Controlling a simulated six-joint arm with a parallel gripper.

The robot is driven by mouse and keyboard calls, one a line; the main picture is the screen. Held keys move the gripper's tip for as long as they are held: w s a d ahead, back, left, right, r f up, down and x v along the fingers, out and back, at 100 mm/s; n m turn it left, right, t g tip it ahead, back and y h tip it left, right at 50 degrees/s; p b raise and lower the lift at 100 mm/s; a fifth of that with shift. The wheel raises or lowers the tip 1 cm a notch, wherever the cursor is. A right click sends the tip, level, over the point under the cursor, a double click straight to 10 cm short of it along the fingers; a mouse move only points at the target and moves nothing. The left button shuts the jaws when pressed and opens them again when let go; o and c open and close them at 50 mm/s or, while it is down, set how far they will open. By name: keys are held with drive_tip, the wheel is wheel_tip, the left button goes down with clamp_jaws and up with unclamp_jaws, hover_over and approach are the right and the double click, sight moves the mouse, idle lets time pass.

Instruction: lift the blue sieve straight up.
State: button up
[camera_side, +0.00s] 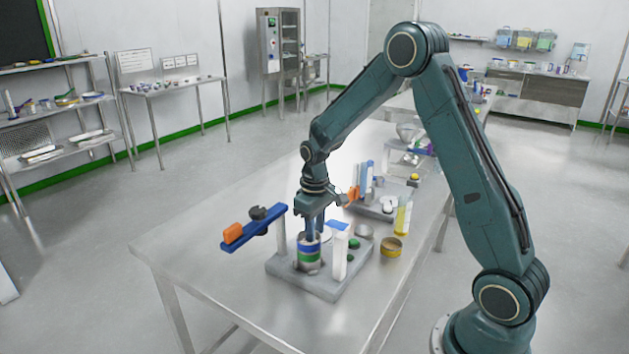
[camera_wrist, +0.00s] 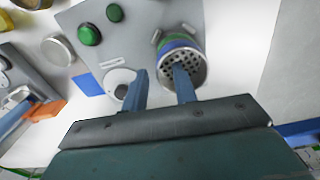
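The sieve (camera_side: 308,254) is a short metal cylinder with blue and green bands. It stands upright on the grey base block in the side view. In the wrist view the sieve (camera_wrist: 196,71) shows its round rim and a perforated metal plate inside. My gripper (camera_side: 312,232) points down at the sieve's top. In the wrist view the fingers of my gripper (camera_wrist: 160,76) are apart. One fingertip is over the perforated plate, and the other is left of the near wall. I cannot tell whether either finger touches the wall.
The table's front left is clear.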

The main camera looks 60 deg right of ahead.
clamp_jaws()
drive_tip(key=shift+r, duration=0.15)
wheel_tip(320, 180, up, 20)
idle(0.8)
drive_tip(key=shift+r, duration=0.45)
idle(0.5)
drive_tip(key=shift+r, duration=0.35)
drive_tip(key=shift+r, duration=0.6)
